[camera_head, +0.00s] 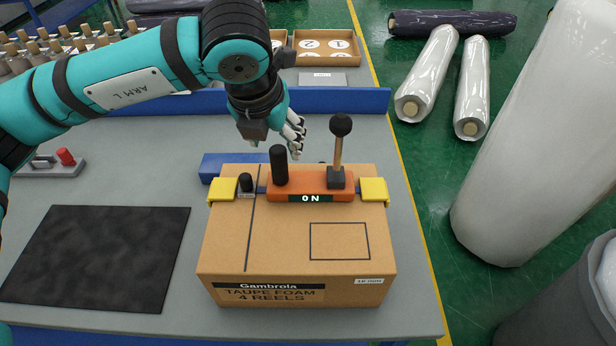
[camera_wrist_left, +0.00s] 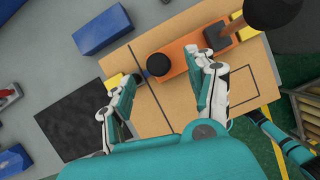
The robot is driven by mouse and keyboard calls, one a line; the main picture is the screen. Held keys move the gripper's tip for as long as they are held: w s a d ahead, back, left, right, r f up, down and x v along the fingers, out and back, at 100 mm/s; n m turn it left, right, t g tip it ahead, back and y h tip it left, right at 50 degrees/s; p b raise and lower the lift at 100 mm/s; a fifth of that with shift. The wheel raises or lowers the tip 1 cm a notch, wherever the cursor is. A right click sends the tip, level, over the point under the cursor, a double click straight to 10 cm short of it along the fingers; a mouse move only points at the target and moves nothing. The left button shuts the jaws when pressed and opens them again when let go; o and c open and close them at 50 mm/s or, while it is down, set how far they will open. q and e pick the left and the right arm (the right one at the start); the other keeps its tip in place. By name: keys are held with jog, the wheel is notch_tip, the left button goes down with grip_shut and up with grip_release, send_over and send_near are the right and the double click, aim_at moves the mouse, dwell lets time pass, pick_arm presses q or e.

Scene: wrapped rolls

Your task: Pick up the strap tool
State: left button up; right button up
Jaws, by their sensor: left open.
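The strap tool (camera_head: 305,184) is an orange body lying on top of a cardboard box (camera_head: 250,235). It has an upright black grip (camera_head: 279,166), a lever (camera_head: 339,150) with a black ball end, and a lit panel reading "ON". My left gripper (camera_head: 296,145) is open and empty, above and slightly behind the tool. In the left wrist view, the tool (camera_wrist_left: 180,62) and its round black grip top (camera_wrist_left: 158,65) appear between and beyond the spread fingers of my left gripper (camera_wrist_left: 168,72). My right gripper is not visible.
A blue block (camera_head: 225,163) lies behind the box, near a blue rail (camera_head: 340,101). A dark mat (camera_head: 95,258) lies left on the grey table (camera_head: 150,180).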

aim_at(278, 148)
pick_arm(q)
jog(key=p+x, duration=0.2)
jog(key=x, duration=0.2)
jog(key=shift+w+f, duration=0.15)
jog(key=shift+w, duration=0.1)
jog(key=shift+f, duration=0.25)
jog(key=c, duration=0.8)
grip_shut()
jog(key=shift+w+r, duration=0.1)
jog(key=shift+w, duration=0.05)
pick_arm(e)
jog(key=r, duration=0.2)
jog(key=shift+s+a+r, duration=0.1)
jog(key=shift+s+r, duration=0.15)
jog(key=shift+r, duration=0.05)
